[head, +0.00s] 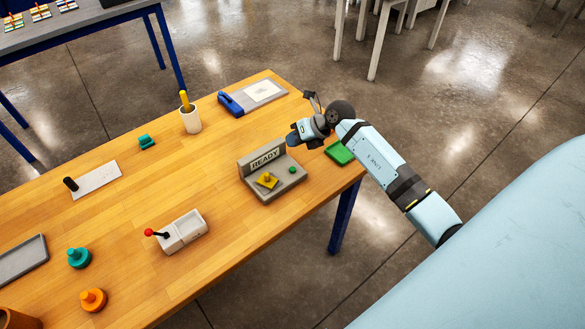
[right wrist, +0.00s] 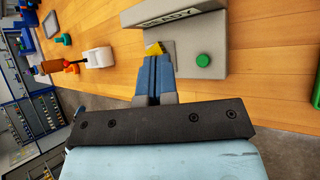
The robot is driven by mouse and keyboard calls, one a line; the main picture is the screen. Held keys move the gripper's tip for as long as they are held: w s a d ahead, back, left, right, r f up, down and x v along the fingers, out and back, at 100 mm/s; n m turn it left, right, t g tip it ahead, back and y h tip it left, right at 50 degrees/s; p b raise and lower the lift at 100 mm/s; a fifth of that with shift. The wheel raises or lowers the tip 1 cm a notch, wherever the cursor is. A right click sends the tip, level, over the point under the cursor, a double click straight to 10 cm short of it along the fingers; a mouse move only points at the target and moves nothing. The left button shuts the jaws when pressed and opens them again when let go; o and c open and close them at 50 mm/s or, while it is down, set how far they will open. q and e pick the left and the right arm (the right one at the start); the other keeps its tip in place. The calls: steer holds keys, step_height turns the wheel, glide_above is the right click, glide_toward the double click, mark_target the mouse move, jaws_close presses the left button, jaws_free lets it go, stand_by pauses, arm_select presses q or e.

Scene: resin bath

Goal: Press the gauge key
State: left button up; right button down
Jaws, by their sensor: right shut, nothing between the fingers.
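The gauge (head: 259,195) is a grey block with an upright back panel that reads READY. Its green round key (head: 292,170) sits on the base at the right; it also shows in the right wrist view (right wrist: 203,60). My right gripper (head: 291,141) is shut and empty, held above and behind the gauge in the head view, apart from the key. My left gripper is not in view.
A green block (head: 339,153) lies right of the gauge near the table edge. A grey box with a red-tipped lever (head: 184,236) stands at the front left. A white cup (head: 191,121) and a grey board with a blue clamp (head: 262,93) stand farther back.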

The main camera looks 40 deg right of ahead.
steer(key=b, duration=0.5)
glide_above(294, 168)
step_height(294, 168, down, 7)
steer(key=shift+w+d, duration=0.1)
steer(key=shift+f+b, duration=0.45)
steer(key=shift+f, duration=0.2)
stand_by(1.1)
steer(key=shift+f, duration=0.4)
steer(key=shift+f+b, duration=0.35)
steer(key=shift+f, duration=0.15)
stand_by(0.5)
stand_by(0.4)
steer(key=shift+r+p, duration=0.85)
steer(key=shift+r, duration=0.1)
